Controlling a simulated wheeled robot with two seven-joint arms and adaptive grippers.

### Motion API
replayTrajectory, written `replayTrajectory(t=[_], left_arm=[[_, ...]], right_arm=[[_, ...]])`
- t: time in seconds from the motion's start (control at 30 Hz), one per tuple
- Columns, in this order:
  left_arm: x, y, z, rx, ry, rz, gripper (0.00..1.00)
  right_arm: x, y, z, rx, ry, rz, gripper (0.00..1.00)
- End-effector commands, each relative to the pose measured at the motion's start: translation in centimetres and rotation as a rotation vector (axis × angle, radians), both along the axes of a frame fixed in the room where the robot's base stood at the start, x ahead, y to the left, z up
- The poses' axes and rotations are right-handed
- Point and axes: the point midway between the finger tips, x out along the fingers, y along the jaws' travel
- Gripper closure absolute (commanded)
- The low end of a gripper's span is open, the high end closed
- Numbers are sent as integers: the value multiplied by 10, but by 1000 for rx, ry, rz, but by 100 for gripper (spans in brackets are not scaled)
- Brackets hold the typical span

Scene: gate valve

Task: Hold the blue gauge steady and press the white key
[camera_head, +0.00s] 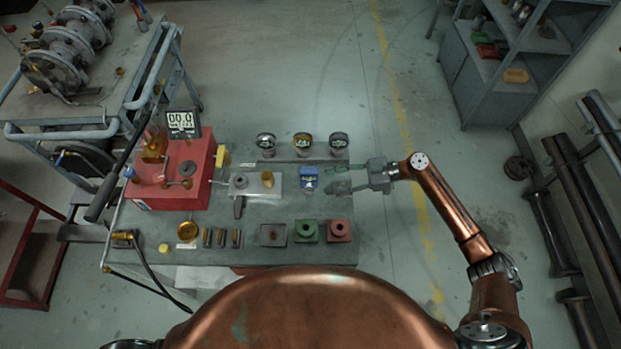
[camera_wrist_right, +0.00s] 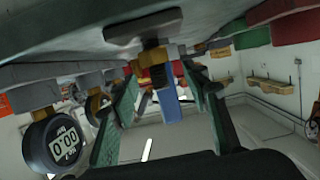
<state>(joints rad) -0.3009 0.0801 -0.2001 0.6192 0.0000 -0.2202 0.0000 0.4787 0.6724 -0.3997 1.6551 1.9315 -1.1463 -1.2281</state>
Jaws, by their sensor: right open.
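The blue gauge (camera_head: 309,178) is small and sits on the grey table right of its middle, with a pale patch on its near side. In the wrist view, which is turned over, a blue body (camera_wrist_right: 168,103) shows between the two green fingers. My right gripper (camera_head: 333,179) is open just right of the blue gauge, its fingers pointing left towards it. It also shows open in the wrist view (camera_wrist_right: 160,92), and I cannot tell whether a finger touches the gauge. I cannot make out the white key. My left gripper is out of view.
Green (camera_head: 307,231) and red (camera_head: 339,231) blocks sit near the front edge.

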Motion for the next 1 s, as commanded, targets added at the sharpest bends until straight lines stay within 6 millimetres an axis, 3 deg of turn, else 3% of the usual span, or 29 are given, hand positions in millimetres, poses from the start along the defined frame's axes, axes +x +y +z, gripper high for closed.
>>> replayTrajectory(t=[0.2, 0.5, 0.93, 1.0], left_arm=[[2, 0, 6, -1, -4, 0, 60], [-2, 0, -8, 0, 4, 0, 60], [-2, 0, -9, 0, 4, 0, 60], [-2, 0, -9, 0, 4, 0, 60]], right_arm=[[0, 32, -8, 0, 1, 3, 57], [0, 62, -21, 1, 1, 3, 57], [0, 68, -21, -1, 1, 1, 57], [0, 68, -21, -1, 1, 1, 61]])
